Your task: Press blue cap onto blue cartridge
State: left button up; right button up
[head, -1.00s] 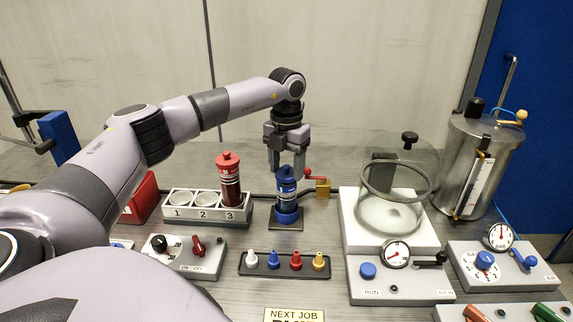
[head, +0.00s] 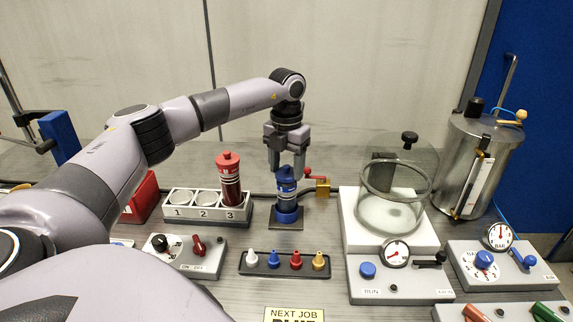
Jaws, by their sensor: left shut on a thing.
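The blue cartridge (head: 287,196) stands upright in a blue collar on a dark square base plate, in the middle of the bench. The blue cap (head: 286,172) is at its top end, in line with it. I cannot tell whether the cap is fully seated. My left gripper (head: 287,168) points straight down over the cartridge, its fingers on either side of the cap and shut on it. My right gripper is not in view.
A rack (head: 207,207) with numbered holes holds a red cartridge (head: 230,180) in hole 3. A strip of coloured nozzles (head: 285,263) lies in front.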

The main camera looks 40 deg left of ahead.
pick_arm(q)
jog(key=shift+f, duration=0.15)
dwell(0.7)
jog(key=o, duration=1.3)
jog(key=shift+r, duration=3.55)
grip_shut()
jog(key=shift+f, duration=0.2)
